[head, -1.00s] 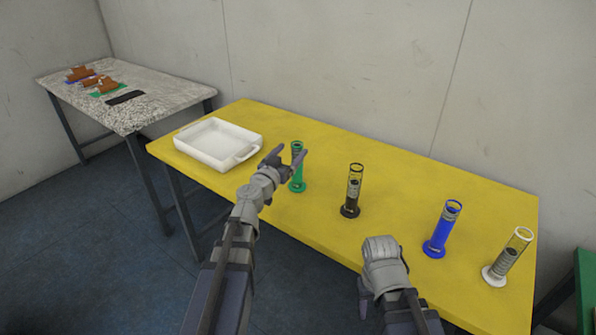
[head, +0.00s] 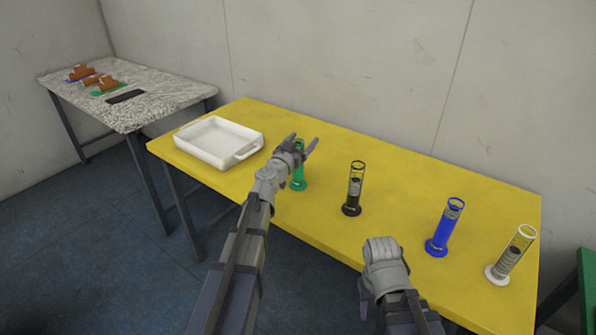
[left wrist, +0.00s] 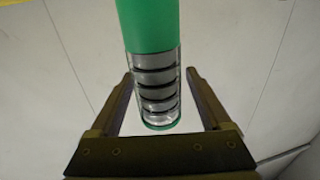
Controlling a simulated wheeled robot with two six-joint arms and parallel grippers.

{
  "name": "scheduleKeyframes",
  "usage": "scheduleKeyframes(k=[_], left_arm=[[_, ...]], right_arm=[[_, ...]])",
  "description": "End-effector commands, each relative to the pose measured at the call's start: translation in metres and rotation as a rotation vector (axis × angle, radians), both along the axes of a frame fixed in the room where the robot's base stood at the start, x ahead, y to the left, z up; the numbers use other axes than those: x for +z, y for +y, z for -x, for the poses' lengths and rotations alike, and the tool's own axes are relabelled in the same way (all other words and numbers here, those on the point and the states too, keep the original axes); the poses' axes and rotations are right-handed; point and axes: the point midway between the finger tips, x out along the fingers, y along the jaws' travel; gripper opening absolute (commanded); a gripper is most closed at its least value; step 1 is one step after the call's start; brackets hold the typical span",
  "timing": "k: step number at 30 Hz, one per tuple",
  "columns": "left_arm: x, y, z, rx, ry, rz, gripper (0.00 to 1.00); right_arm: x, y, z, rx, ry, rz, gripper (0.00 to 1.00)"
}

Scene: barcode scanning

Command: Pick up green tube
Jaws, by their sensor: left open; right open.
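The green tube (head: 298,182) stands upright on the yellow table, right of the white tray. My left gripper (head: 301,143) is open at the tube's upper part, which it partly hides in the head view. In the left wrist view the tube (left wrist: 148,25) shows its green body and a clear section with dark rings, lying between the two open fingers (left wrist: 157,98). I cannot tell whether a finger touches it. My right gripper (head: 368,293) is low at the table's front edge, away from the tubes, with its fingers mostly hidden.
A black tube (head: 354,190), a blue tube (head: 445,228) and a white tube (head: 510,256) stand in a row to the right on the yellow table (head: 420,180). A white tray (head: 219,142) is at the left. A speckled table (head: 150,98) with clipboards stands further left.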

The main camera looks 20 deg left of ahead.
Motion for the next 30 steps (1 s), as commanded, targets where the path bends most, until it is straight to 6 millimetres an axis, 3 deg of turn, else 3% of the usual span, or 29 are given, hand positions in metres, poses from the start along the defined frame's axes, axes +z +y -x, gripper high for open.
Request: scheduleKeyframes(k=[3, 25, 30], left_arm=[[0.0000, 0.0000, 0.0010, 0.000, 0.000, 0.000, 0.81], [0.0000, 0.0000, 0.0011, 0.000, 0.000, 0.000, 0.00], [0.0000, 0.0000, 0.0011, 0.000, 0.000, 0.000, 0.00]], right_arm=[[0.0000, 0.0000, 0.0000, 0.000, 0.000, 0.000, 0.50], [0.0000, 0.0000, 0.0000, 0.000, 0.000, 0.000, 0.50], [0.0000, 0.0000, 0.0000, 0.000, 0.000, 0.000, 0.50]])
